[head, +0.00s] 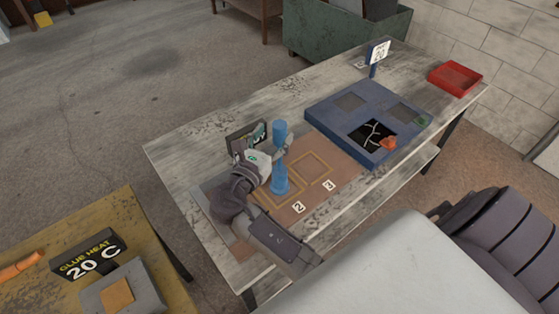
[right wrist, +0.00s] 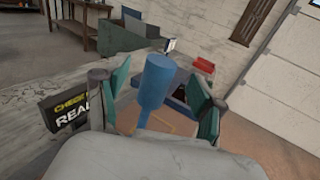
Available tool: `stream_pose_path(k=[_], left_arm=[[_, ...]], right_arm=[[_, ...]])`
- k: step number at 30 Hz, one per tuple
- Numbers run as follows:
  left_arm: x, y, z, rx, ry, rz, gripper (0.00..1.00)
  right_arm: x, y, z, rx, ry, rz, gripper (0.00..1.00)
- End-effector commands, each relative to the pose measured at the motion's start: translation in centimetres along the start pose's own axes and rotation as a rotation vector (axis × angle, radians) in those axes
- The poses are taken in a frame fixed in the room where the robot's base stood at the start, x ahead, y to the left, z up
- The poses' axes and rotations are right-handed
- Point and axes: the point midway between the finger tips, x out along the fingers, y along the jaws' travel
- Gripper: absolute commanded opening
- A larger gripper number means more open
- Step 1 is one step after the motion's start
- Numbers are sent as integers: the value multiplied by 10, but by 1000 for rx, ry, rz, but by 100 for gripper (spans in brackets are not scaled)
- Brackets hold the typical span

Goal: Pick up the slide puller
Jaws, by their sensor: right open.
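A blue tool that looks like the slide puller (head: 280,181) stands upright on the brown mat, with a thick cylindrical top and a wider lower part. My right gripper (head: 275,150) is at its upper half in the head view. In the right wrist view the open fingers of my right gripper (right wrist: 160,100) are on either side of the blue cylinder (right wrist: 157,85), with visible gaps. Its lower end is hidden there by the gripper body. My left gripper is not in view.
The brown mat (head: 345,180) has outlined squares and number tags. A dark sign (head: 245,137) stands close behind my right gripper. A blue panel (head: 330,114) with square recesses and an orange piece (head: 388,143) lies to the right. A red tray (head: 455,78) sits at the far end.

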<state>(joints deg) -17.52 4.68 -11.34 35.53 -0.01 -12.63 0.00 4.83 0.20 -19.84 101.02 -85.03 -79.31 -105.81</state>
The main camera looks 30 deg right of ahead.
Motion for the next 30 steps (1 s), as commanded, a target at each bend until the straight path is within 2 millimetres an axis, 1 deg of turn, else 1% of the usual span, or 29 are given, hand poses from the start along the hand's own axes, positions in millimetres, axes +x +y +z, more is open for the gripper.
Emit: stream_pose_path(k=[1, 3, 6, 9, 15, 17, 27, 28, 30], left_arm=[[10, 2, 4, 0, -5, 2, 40], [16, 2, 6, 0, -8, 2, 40], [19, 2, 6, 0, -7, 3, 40], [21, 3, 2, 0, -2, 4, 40], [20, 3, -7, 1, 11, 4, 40], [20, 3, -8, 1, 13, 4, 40], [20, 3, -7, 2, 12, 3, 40], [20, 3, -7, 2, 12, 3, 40], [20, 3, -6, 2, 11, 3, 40]], right_arm=[[9, -1, -3, 3, -5, -1, 68], [20, -2, -2, 3, -6, -1, 68], [32, -1, -1, 0, -3, -1, 68], [38, -1, 0, 0, -1, 0, 68], [38, -1, 1, -1, -1, 1, 68], [38, -1, 1, -1, -1, 1, 60], [38, -1, 1, -1, 0, 1, 3], [38, -1, 0, -1, 0, 1, 0], [38, -1, 0, -1, 0, 0, 0]])
